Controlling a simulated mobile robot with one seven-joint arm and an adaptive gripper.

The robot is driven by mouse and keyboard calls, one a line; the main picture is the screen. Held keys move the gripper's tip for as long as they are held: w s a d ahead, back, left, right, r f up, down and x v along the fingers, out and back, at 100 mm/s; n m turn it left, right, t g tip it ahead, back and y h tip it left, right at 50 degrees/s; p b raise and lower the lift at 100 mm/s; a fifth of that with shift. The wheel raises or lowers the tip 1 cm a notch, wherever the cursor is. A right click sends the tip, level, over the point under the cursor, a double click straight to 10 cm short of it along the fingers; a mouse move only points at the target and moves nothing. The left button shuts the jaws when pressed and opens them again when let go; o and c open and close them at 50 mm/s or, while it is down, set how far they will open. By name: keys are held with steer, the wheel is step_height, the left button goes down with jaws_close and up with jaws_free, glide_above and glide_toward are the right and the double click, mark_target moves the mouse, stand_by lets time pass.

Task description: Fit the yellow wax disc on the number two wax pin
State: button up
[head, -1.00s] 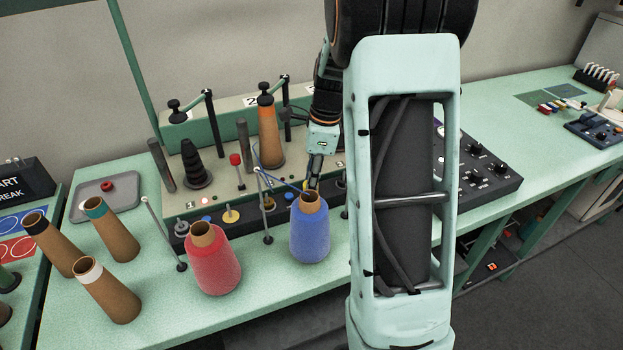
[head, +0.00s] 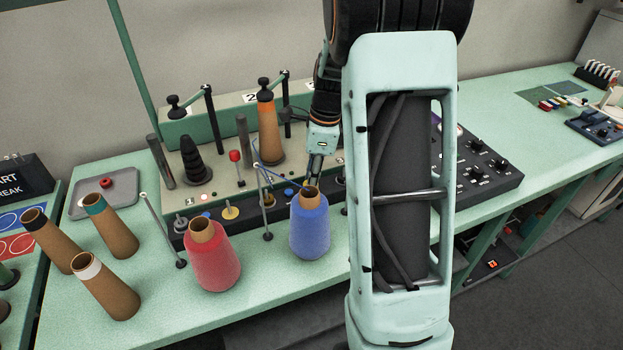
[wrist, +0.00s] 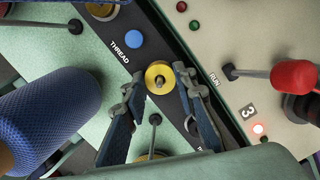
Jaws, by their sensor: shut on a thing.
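In the wrist view a yellow wax disc (wrist: 153,70) with a central hole sits between the fingertips of my gripper (wrist: 161,78). The fingers are closed on its two sides. A grey pin end (wrist: 159,82) shows in the middle of the disc; I cannot tell how far down the pin the disc sits. In the head view my gripper (head: 313,180) points down behind the blue yarn cone (head: 310,232), which hides most of the fingertips and the disc. The wrist view also shows the blue cone (wrist: 45,110) at left.
A red yarn cone (head: 213,262) stands at the front. Thin guide posts (head: 266,215) rise near the panel edge. Another yellow disc (head: 230,212) sits further left. A red-topped lever (wrist: 292,74) and a blue button (wrist: 133,39) flank the disc. Bare cones stand at far left.

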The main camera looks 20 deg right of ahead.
steer(key=o, duration=0.9)
